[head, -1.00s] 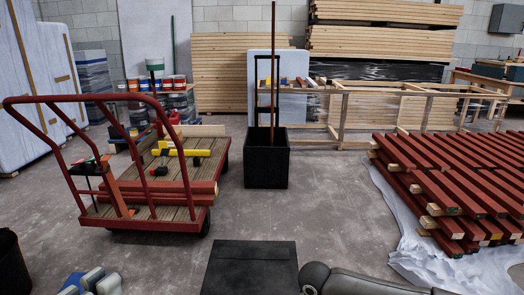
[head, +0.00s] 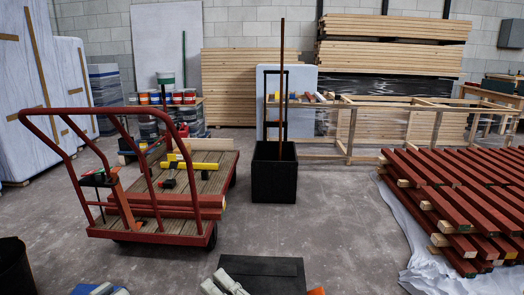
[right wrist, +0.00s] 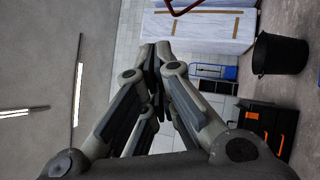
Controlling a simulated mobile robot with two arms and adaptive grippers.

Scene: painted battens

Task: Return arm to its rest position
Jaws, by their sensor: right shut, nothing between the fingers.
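My right gripper (head: 226,284) shows at the bottom edge of the head view, in front of a flat black surface. Its pale grey fingers are partly cut off by the frame. In the right wrist view my right gripper (right wrist: 156,55) is shut, with its fingertips together and nothing between them. My left gripper is not in view.
A red cart (head: 150,228) stands left with yellow tools on it. A black bin (head: 274,178) holds an upright red batten (head: 282,75). Red battens (head: 470,200) are stacked right. A black bucket (right wrist: 280,52) and black-orange case (right wrist: 268,122) stand near. Mid-floor is clear.

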